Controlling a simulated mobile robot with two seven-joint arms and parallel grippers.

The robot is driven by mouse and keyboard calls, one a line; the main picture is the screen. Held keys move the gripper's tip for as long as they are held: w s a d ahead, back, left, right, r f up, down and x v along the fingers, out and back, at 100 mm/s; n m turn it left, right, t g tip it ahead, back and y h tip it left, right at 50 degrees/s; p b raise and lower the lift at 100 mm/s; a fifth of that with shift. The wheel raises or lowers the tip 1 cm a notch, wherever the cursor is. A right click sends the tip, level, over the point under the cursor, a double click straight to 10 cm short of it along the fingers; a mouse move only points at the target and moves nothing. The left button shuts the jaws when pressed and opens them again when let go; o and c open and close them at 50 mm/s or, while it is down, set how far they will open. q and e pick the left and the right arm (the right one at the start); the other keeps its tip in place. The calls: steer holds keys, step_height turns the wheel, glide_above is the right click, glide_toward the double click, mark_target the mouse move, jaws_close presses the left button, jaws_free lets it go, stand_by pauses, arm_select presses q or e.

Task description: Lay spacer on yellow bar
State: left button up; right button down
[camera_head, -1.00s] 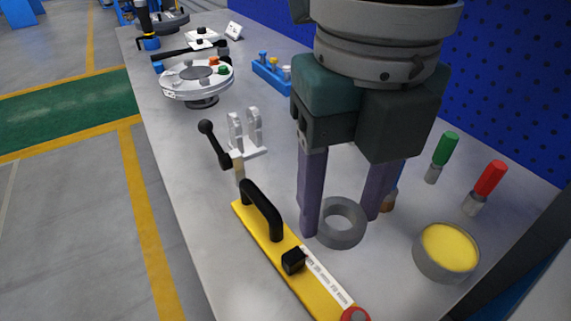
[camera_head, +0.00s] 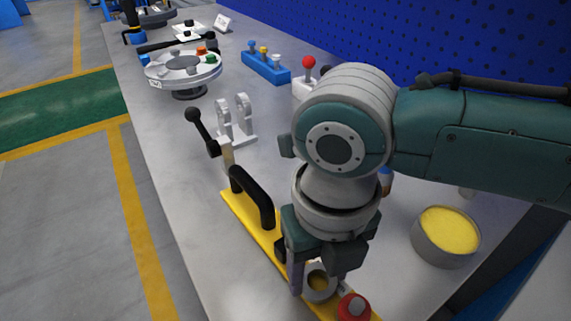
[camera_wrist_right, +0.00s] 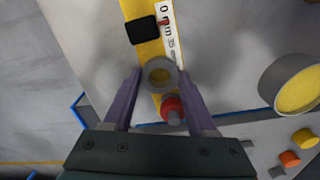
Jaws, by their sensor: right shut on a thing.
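The spacer, a grey ring (camera_head: 317,297), is between the fingers of my right gripper (camera_head: 319,288), which is shut on it. The ring is over the front part of the yellow bar (camera_head: 243,212), between the black block and the red knob (camera_head: 354,306); whether it touches the bar I cannot tell. In the right wrist view the ring (camera_wrist_right: 160,62) sits between the purple fingertips (camera_wrist_right: 160,80), with yellow showing through its hole. The bar carries a black handle (camera_head: 252,196) and a printed white strip (camera_wrist_right: 171,32). My left gripper is not in view.
A round tin with a yellow top (camera_head: 449,231) stands to the right. A white clamp with a black lever (camera_head: 202,132) stands behind the bar. Farther back are a round fixture (camera_head: 184,68) and a blue block with pegs (camera_head: 265,67). The bench left of the bar is clear.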

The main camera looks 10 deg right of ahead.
steer(key=shift+c, duration=1)
jaws_free()
steer(key=shift+f, duration=0.1)
